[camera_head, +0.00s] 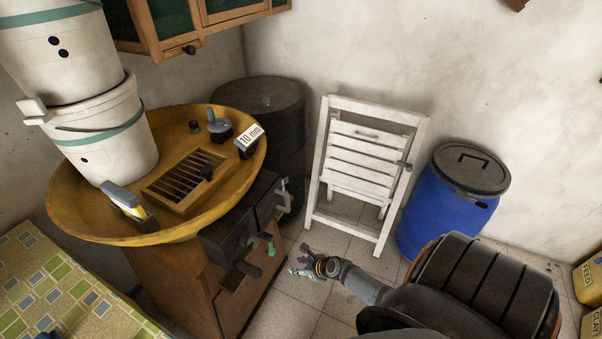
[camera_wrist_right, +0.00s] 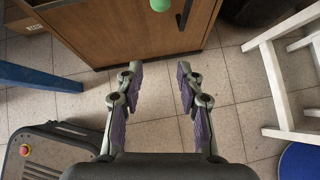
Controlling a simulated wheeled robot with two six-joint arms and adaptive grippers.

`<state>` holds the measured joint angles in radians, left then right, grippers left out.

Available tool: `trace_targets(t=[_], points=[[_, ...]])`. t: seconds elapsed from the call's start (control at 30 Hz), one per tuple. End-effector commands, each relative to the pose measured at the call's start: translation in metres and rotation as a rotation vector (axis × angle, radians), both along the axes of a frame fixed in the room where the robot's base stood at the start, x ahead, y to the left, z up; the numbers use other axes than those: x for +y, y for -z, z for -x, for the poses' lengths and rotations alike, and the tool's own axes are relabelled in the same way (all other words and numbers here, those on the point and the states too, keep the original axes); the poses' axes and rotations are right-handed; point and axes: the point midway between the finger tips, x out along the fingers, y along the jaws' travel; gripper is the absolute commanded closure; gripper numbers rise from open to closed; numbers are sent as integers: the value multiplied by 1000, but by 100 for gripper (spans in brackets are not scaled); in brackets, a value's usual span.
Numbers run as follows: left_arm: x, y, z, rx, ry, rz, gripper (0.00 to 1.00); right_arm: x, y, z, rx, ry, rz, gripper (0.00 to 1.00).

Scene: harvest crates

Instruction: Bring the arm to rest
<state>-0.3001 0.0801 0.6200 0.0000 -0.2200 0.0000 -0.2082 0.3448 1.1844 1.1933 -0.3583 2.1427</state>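My right gripper (camera_head: 306,262) hangs low over the tiled floor in the head view, in front of the wooden cabinet and the folded white chair. In the right wrist view its two fingers (camera_wrist_right: 158,90) are spread apart with bare floor tiles between them, so it is open and empty. My right arm (camera_head: 420,300) comes in from the lower right. My left gripper does not show in either view.
A wooden cabinet (camera_head: 235,295) carries a yellow basin (camera_head: 75,205) with stacked white buckets (camera_head: 105,150). A black drum (camera_head: 285,115), a folded white chair (camera_head: 322,180) and a blue barrel (camera_head: 435,215) stand along the wall. Open floor lies around the gripper.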

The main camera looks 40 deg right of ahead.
Motion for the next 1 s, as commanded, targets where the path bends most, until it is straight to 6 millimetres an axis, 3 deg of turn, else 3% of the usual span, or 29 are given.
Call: trace_targets(t=[0.13,0.73,0.87,1.0], points=[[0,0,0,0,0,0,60,-2,0,9,0,-1,-1,63],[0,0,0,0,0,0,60,-2,5,14,7,-24,30,63],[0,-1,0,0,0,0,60,-3,42,51,61,-260,287,63],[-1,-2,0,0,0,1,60,3,105,131,170,-844,737,63]])
